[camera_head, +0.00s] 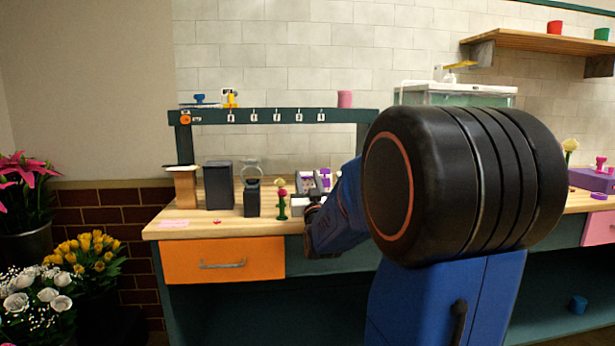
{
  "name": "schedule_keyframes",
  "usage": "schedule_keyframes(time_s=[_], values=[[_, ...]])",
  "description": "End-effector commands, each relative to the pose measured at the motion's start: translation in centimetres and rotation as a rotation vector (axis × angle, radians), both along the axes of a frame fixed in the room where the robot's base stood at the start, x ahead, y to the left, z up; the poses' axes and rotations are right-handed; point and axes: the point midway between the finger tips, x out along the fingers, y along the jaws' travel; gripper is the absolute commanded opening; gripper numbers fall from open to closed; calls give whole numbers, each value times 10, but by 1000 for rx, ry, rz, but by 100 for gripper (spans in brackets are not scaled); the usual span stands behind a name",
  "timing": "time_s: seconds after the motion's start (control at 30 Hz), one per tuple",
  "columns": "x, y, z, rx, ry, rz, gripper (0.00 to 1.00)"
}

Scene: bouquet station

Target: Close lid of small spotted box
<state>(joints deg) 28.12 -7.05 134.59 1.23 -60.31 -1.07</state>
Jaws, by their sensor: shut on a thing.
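My blue arm with its large black joint fills the middle and right of the view. Its wrist reaches the front of the wooden counter (186,222). The jaws of my gripper are hidden behind the wrist and forearm. A small open grey container with purple and white contents (308,183) stands just beyond the wrist. A purple-and-white patterned patch (325,178) shows beside it, partly covered by my arm. I cannot tell whether either is the small spotted box, or how its lid stands.
A wooden stand (185,188), dark boxes (218,185) and a green flower holder (282,202) stand left of my wrist. A teal rack (270,116) rises behind. An orange drawer (222,260) is below. Flower buckets crowd the left. The counter's front left is mostly clear.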

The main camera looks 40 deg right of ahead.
Motion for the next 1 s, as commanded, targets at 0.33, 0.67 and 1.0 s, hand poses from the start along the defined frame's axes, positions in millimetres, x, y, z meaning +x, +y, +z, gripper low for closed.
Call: schedule_keyframes(time_s=[0.33,0.67,1.0], values=[[1,-1,-7,-4,-8,0,0],[1,-2,-8,-3,-8,-1,53],[1,-2,-6,-1,-5,-1,53]])
